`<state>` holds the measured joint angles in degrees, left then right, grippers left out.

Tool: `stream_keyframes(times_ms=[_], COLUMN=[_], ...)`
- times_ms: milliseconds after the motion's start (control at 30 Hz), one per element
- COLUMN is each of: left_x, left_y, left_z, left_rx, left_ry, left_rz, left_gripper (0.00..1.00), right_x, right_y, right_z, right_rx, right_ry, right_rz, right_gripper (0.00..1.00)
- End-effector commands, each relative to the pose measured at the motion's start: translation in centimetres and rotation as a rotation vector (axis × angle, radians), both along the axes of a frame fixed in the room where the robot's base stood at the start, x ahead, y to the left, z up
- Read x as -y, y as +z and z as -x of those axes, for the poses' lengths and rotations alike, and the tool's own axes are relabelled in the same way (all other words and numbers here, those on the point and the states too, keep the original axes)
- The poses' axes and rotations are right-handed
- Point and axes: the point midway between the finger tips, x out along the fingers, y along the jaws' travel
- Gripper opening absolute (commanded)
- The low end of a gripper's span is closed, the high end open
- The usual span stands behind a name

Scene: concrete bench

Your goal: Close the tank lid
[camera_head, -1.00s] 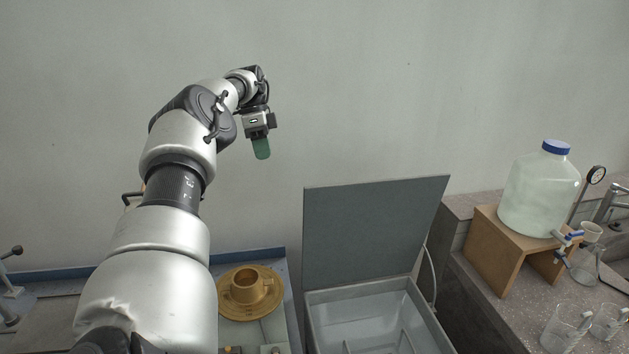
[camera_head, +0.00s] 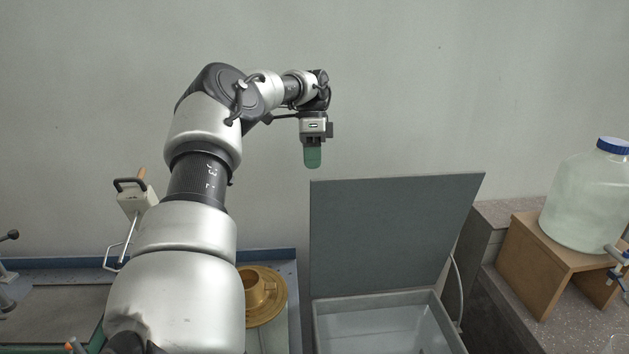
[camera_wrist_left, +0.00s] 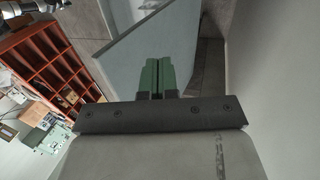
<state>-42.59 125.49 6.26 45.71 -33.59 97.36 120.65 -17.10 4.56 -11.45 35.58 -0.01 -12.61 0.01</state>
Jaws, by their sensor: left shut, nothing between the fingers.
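The grey tank lid (camera_head: 390,232) stands open, tilted up from the back of the tank. The tank (camera_head: 385,298) is a grey open-topped box below it, cut off by the bottom of the head view. My left gripper (camera_head: 312,160) points down with green fingers, near the wall and just above the lid's top left corner in the head view. It is shut and empty. In the left wrist view the green fingers (camera_wrist_left: 157,76) are together, with the lid's edge (camera_wrist_left: 130,40) beyond them. I cannot tell how far apart gripper and lid are. My right gripper is not in view.
A brass-coloured cup-shaped part (camera_head: 262,291) sits left of the tank. On the right, a large jug with a blue cap (camera_head: 585,200) stands on a wooden stand (camera_head: 530,262) on the bench. An orange shelf (camera_wrist_left: 50,65) shows in the wrist view.

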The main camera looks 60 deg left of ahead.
Motion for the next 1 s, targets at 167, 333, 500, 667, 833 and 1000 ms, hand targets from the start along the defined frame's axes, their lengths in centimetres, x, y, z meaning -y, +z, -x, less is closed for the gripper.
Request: stream_keyframes(times_ms=[167,333,500,667,833,1000], left_x=[1.3,2.8,3.8,4.1,4.1,4.1], left_y=[-2.0,-2.4,-2.7,-2.9,-3.0,-3.0], left_z=[0.7,1.5,2.0,2.2,2.2,2.2], left_rx=[0.004,0.002,0.001,0.001,0.001,0.001], left_ry=[-0.003,-0.002,0.000,0.000,0.001,0.001], left_rz=[0.003,0.002,0.000,0.000,-0.001,-0.001], left_gripper=[0.00,0.00,0.00,0.00,0.00,0.00], right_x=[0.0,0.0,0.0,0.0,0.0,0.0], right_y=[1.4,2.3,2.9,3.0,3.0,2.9], right_z=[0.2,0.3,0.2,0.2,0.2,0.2], right_rx=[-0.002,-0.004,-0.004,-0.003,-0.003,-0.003], right_ry=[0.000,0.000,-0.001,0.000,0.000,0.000], right_rz=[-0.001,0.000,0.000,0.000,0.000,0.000], right_gripper=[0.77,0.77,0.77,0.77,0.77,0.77])
